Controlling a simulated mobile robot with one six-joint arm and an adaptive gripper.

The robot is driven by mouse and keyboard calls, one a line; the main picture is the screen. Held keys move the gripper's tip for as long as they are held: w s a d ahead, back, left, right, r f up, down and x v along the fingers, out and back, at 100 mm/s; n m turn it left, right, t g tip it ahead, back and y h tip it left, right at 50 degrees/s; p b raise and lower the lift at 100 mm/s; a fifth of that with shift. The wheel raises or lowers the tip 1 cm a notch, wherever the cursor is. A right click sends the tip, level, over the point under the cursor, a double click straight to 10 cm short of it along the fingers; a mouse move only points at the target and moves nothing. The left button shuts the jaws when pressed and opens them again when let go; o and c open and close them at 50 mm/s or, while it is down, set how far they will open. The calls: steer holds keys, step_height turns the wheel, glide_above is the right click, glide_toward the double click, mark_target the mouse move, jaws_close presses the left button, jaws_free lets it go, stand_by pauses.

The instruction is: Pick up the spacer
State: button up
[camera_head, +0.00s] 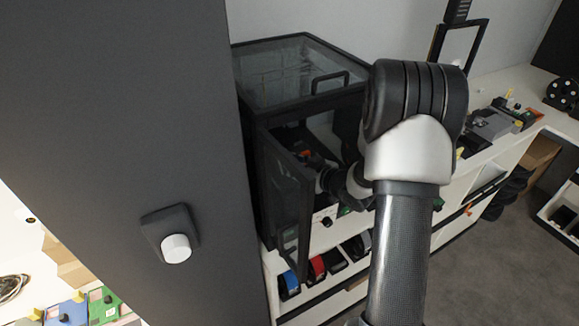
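I cannot make out a spacer in the head view. My arm reaches in front of a dark, glass-walled enclosure (300,106), and its wrist end goes in at the open front, beside the glass door. My gripper (311,162) appears as a small dark shape inside the opening, partly lost against the dark interior. Its fingers are too small and dark to tell open from shut or whether they hold anything. A small orange-red patch (305,154) shows near it. My upper arm hides part of the opening.
The framed glass door (289,210) stands open close to my wrist. A white bench (322,236) carries the enclosure, with blue and red spools (316,267) on a shelf below. A dark panel (130,120) with a white knob fills the left.

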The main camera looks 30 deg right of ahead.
steer(key=shift+s+a+f, duration=0.1)
steer(key=shift+f, duration=0.05)
step_height(320, 180, up, 9)
steer(key=p, duration=0.3)
steer(key=f+b, duration=0.1)
steer(key=b, duration=0.1)
steer(key=shift+f+b, duration=0.3)
steer(key=shift+f, duration=0.1)
steer(key=shift+r, duration=0.1)
